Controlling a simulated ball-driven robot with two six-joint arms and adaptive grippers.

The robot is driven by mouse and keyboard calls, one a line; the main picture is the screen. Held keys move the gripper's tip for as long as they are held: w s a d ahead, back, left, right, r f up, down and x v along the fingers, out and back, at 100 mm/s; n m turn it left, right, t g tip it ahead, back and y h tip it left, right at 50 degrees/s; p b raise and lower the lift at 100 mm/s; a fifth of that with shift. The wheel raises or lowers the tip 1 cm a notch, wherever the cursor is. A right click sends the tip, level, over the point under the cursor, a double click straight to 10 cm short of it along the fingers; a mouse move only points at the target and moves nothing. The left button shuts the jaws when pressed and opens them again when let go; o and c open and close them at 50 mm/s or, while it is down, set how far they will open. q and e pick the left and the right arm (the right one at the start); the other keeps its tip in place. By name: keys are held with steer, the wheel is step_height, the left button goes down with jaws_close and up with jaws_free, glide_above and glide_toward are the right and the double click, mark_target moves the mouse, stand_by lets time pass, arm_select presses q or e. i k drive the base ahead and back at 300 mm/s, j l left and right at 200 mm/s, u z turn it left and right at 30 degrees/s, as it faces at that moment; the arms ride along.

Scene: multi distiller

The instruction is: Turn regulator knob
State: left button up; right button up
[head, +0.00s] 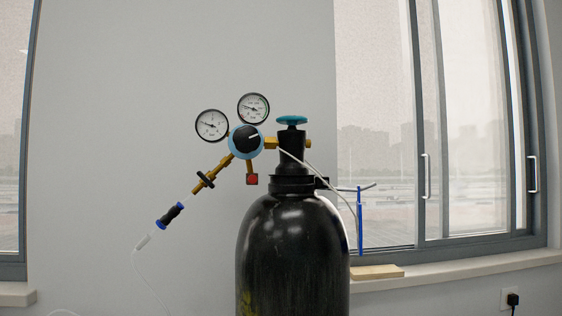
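A black gas cylinder (292,255) stands upright in the middle of the head view, its lower part cut off by the frame. A teal valve handwheel (291,120) sits on its top. The brass regulator is fixed to the left of the valve. Its black knob (246,140) has a white pointer mark and a light blue ring around it. Two round white gauges, one on the left (211,125) and one on the right (253,108), sit above the knob. Neither of my grippers shows in the head view.
A brass outlet with a black lever (205,180) slopes down left to a blue-and-black connector (169,215) and a thin clear hose. A blue rod (359,222) and a wooden block (376,272) are right of the cylinder, by the windowsill (450,274). The space around the knob looks clear.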

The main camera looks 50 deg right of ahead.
mark_target(247, 139)
steer(key=z, duration=1.25)
steer(key=k+j, duration=0.15)
steer(key=k, duration=0.2)
